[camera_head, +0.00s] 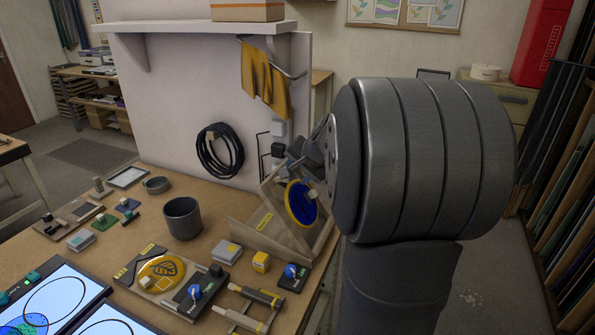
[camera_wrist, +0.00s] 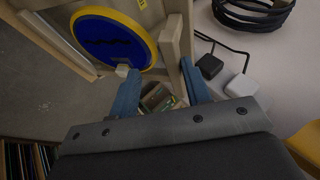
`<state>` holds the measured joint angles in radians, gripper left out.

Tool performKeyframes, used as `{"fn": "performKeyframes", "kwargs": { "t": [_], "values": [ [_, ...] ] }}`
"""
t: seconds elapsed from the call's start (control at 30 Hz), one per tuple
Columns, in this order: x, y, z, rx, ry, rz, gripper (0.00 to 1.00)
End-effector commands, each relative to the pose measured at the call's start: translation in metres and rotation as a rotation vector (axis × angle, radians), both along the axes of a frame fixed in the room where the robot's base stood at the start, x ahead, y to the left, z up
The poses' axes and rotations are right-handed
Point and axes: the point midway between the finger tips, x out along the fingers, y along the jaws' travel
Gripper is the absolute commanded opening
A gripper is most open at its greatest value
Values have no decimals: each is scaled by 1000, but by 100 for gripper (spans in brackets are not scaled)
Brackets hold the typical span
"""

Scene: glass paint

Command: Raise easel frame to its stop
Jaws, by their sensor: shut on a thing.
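The wooden easel stands at the right end of the workbench in the head view. Its tilted frame (camera_head: 272,203) carries a blue disc (camera_head: 300,207) with a yellow rim and a small pale knob. The frame is raised at an angle from its base (camera_head: 250,238). In the wrist view, the disc (camera_wrist: 108,42) lies left of a wooden frame bar (camera_wrist: 176,38). My gripper (camera_wrist: 160,72) has its blue-grey fingers on either side of this bar and is shut on the frame. In the head view, my arm hides part of the frame and the gripper. The stop cannot be made out.
A white panel (camera_head: 190,110) with a coiled black cable (camera_head: 220,150) stands behind the easel. A yellow cloth (camera_head: 263,80) hangs above. A grey cup (camera_head: 182,218), a yellow block (camera_head: 261,262) and clamps (camera_head: 245,310) stand on the bench near the easel.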

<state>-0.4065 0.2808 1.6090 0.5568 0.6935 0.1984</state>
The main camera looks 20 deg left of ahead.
Motion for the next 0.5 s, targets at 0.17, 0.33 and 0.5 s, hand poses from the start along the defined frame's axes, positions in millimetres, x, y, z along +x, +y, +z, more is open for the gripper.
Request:
{"fn": "performKeyframes", "kwargs": {
  "t": [0.17, 0.33, 0.5],
  "values": [
    [-1, -2, -1, -4, 3, 0, 34],
    [-7, -11, 13, -2, 0, -1, 34],
    [-20, -30, 42, 0, -5, -2, 34]
  ]
}}
